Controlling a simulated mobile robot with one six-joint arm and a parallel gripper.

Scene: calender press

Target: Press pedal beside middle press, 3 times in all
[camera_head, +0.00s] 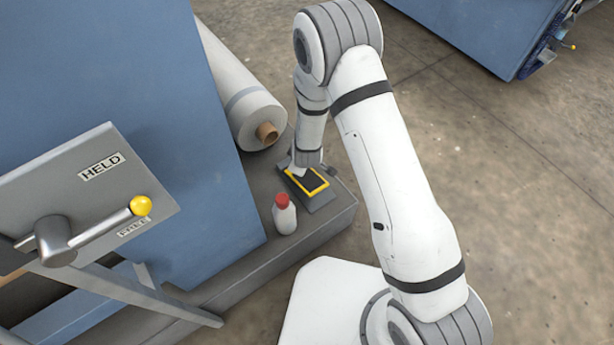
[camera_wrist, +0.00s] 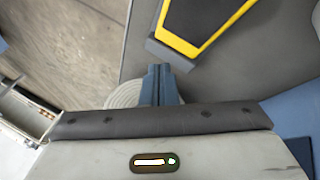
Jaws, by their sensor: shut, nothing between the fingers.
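The pedal (camera_head: 315,181) is a black pad in a yellow frame on a grey base. It sits on the grey plinth beside the blue press. It also shows at the top of the wrist view (camera_wrist: 200,20). My gripper (camera_wrist: 158,70) is shut and empty, its blue-grey fingers together. In the wrist view the fingertips appear just short of the pedal's near corner. In the head view my wrist is over the pedal's back left part and hides the fingertips. I cannot tell whether they touch the pedal.
A red-capped white bottle (camera_head: 285,216) stands on the plinth (camera_head: 318,222) in front of the pedal. A pale roll (camera_head: 238,92) lies behind it. A panel (camera_head: 100,190) marked HELD and FREE has a yellow-knobbed lever (camera_head: 95,228).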

